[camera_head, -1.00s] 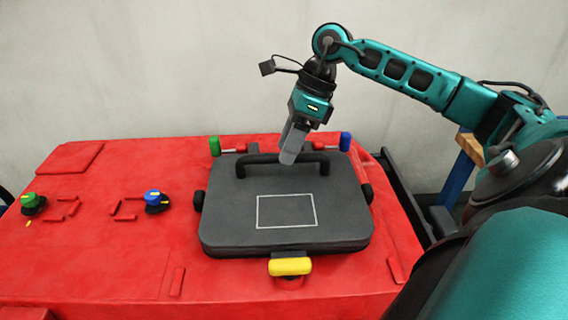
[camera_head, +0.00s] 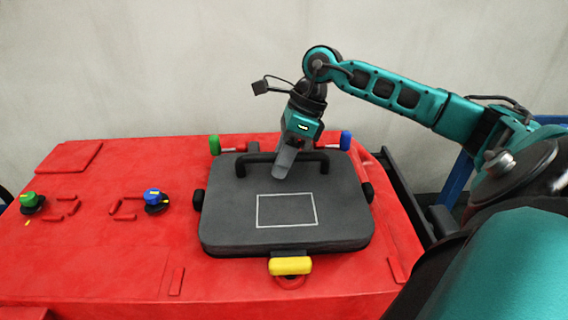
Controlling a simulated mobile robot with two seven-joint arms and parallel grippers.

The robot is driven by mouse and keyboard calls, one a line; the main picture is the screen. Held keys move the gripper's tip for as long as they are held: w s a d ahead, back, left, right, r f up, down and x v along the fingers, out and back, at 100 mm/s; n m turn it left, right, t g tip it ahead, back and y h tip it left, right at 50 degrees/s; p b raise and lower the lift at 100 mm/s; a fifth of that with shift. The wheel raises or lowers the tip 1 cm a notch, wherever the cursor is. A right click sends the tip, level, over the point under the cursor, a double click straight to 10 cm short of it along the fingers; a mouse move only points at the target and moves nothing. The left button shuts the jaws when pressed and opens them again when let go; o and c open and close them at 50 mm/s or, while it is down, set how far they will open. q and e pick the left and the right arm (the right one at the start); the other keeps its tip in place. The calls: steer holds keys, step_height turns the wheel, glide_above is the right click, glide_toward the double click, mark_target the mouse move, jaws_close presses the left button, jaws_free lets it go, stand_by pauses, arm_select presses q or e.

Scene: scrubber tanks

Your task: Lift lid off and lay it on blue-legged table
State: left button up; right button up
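The dark grey lid (camera_head: 240,225), with a white rectangle outline on top, lies flat on the red scrubber machine (camera_head: 110,255). Its black bar handle (camera_head: 240,166) runs along the far edge. My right gripper (camera_head: 282,168) points down at the middle of the handle, its fingers overlapping the bar in the head view. The fingers are seen side-on, so whether they are open or shut on the bar does not show. My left gripper is out of view. Part of a blue leg (camera_head: 459,178), perhaps the table's, shows behind my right arm; no tabletop can be made out clearly.
Around the lid are a green-ended latch (camera_head: 214,145), a blue-ended latch (camera_head: 346,140), a yellow latch (camera_head: 290,265) and black side knobs. A green knob (camera_head: 29,199) and a blue knob (camera_head: 152,196) stand at left. A pale wall rises behind.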

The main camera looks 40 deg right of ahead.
jaws_close()
steer(key=shift+r, duration=0.2)
